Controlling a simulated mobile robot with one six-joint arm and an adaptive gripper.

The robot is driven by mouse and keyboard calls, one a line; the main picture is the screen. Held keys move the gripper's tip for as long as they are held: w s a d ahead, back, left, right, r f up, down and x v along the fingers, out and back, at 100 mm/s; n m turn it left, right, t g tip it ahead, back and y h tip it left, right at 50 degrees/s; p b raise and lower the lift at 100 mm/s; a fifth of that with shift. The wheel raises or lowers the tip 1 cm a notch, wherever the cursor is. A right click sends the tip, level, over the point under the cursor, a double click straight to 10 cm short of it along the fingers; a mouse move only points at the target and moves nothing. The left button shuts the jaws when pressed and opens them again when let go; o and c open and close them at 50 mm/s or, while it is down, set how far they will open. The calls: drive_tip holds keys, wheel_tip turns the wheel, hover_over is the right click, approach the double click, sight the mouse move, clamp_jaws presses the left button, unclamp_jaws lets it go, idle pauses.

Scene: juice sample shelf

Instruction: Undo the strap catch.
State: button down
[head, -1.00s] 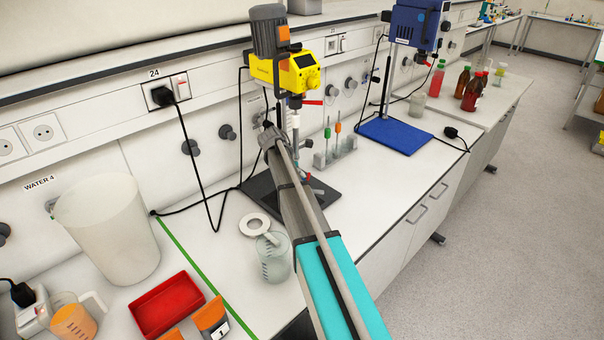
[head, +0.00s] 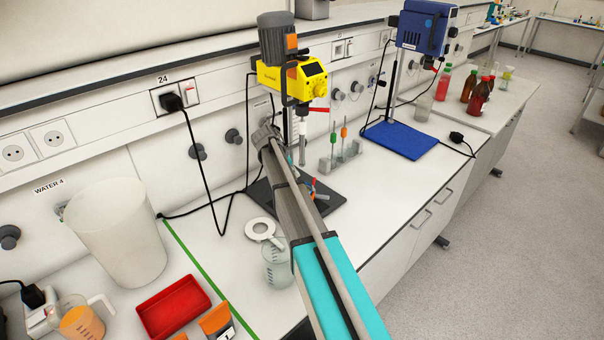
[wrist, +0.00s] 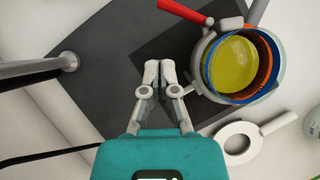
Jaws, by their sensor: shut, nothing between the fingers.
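In the wrist view, my gripper (wrist: 159,72) is shut and empty over the dark base plate (wrist: 95,65). To its right is a round vessel with yellow contents (wrist: 231,62), seen from above. A pale grey band (wrist: 204,47) runs around part of the vessel, with blue and orange edges inside it. A red-handled lever (wrist: 184,11) sticks out above, left of the vessel. I cannot tell which part is the strap catch. The fingers look apart from the vessel and the lever. In the head view my arm hides the gripper and most of the vessel.
A yellow stirrer motor (head: 290,75) hangs on a stand above the plate. A white ring with a handle (wrist: 234,143) lies below the vessel in the wrist view. A metal post (wrist: 69,62) rises at left. A glass beaker (head: 276,265) and red tray (head: 173,307) stand nearer.

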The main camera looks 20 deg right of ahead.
drive_tip(key=w+p+v, duration=0.2)
drive_tip(key=p+v, duration=0.5)
drive_tip(key=v, duration=0.2)
drive_tip(key=shift+d+r, duration=0.2)
drive_tip(key=shift+d, duration=0.1)
idle(0.3)
